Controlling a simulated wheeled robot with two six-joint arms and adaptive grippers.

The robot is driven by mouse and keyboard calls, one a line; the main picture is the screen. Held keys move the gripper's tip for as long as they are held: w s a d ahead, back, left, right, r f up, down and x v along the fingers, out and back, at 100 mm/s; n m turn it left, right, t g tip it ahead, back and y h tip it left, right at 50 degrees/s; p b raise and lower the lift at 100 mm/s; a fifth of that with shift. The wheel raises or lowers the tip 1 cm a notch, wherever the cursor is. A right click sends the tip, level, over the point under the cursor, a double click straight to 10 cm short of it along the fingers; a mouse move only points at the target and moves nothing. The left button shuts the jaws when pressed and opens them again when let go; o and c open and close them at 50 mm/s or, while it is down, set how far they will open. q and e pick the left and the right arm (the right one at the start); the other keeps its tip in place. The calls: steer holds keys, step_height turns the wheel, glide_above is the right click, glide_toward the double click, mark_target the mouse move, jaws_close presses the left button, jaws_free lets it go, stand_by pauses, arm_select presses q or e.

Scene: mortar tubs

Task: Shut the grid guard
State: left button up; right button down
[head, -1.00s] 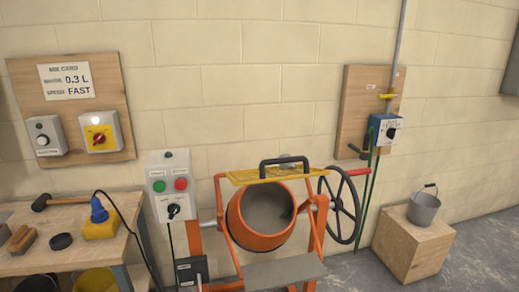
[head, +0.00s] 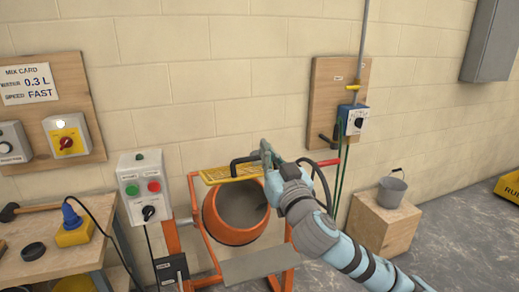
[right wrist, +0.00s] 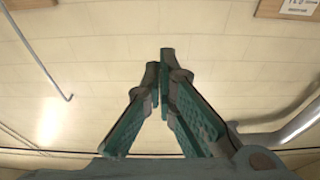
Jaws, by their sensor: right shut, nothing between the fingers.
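The yellow grid guard (head: 218,175) with its black handle (head: 237,164) sits above the orange mixer drum (head: 232,234) in the head view. The drum's mouth shows uncovered below it. My right gripper (head: 266,150) is at the right end of the handle and hides part of it and of the guard. I cannot tell whether it touches them. In the right wrist view, its fingers (right wrist: 161,62) meet at the tips with nothing between them, and neither guard nor handle shows there. My left gripper is not in view.
A control box (head: 144,188) with green and red buttons stands left of the drum. My right arm partly covers the black handwheel. A bucket (head: 391,191) stands on a wooden block (head: 385,224) at right. A workbench is at left.

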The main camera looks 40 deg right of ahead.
steer(key=r+p, duration=0.2)
glide_above(258, 176)
step_height(258, 176, down, 4)
steer(key=shift+w+b, duration=0.1)
steer(key=shift+b, duration=0.3)
steer(key=shift+d+f, duration=0.1)
steer(key=shift+f, duration=0.2)
steer(key=shift+f, duration=0.1)
